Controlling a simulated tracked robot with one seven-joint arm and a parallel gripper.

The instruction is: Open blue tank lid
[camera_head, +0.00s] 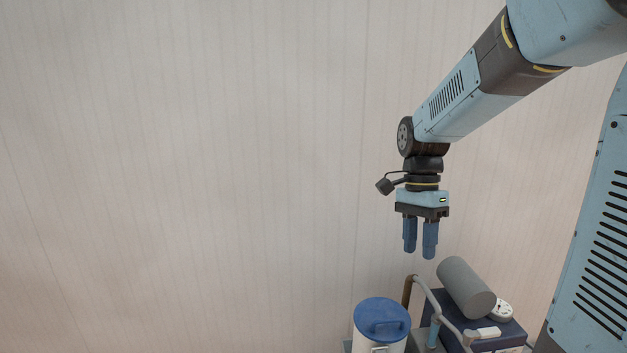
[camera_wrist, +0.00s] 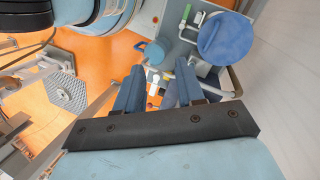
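The blue tank lid (camera_head: 382,316) is a round blue disc with a raised handle, seated on a white cylindrical tank (camera_head: 376,348) at the bottom of the head view. It also shows as a blue disc at the upper right of the wrist view (camera_wrist: 225,38). My gripper (camera_head: 420,255) hangs above and to the right of the lid in the head view, fingers pointing down. In the wrist view its two blue fingers (camera_wrist: 158,80) stand apart with nothing between them. It is open and well clear of the lid. The tank's lower part is cut off in the head view.
Right of the tank are a bent grey pipe (camera_head: 430,296), a grey cylinder (camera_head: 466,287) and a dark blue box (camera_head: 500,328) with a white round fitting (camera_head: 499,311). An orange floor (camera_wrist: 95,55) shows in the wrist view. Free air surrounds my gripper; a pale wall stands behind.

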